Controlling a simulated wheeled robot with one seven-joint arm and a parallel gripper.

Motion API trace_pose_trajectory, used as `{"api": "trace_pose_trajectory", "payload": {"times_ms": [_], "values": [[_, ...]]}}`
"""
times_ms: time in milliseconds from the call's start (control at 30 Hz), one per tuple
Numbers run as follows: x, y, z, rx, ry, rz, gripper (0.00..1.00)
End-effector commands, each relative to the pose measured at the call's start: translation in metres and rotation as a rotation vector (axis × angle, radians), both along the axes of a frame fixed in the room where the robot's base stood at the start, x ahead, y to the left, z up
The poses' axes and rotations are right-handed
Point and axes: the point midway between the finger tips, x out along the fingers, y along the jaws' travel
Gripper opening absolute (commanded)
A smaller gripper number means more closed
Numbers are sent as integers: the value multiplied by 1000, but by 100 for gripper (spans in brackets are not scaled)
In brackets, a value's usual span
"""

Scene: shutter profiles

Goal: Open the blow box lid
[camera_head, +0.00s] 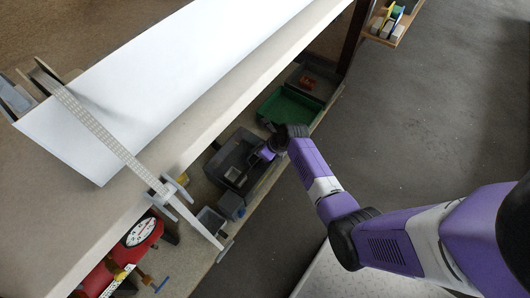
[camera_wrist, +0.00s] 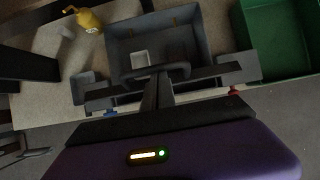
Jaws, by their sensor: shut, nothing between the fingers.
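A dark grey open box (camera_head: 238,158) stands on the lower shelf under the bench. It also shows in the wrist view (camera_wrist: 190,40), with a small pale block inside. I cannot tell for sure whether this is the blow box, and no lid is clearly distinguishable. My gripper (camera_head: 266,153) is at the right side of this box in the head view. In the wrist view, the narrow fingers of my gripper (camera_wrist: 157,90) are together and empty, over the box's near edge. A dark bar crosses in front of their tips; whether they touch it is unclear.
Small grey boxes (camera_head: 231,205) and a red machine with a dial (camera_head: 141,232) are nearer. The bench top (camera_head: 258,75) overhangs the shelf.

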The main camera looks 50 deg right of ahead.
Motion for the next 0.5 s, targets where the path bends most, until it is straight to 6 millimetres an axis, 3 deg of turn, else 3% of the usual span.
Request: {"api": "trace_pose_trajectory", "payload": {"times_ms": [33, 133, 500], "values": [[8, 1, 17, 0, -3, 2, 0], [19, 0, 32, -2, -4, 1, 0], [69, 2, 72, 0, -4, 1, 0]]}}
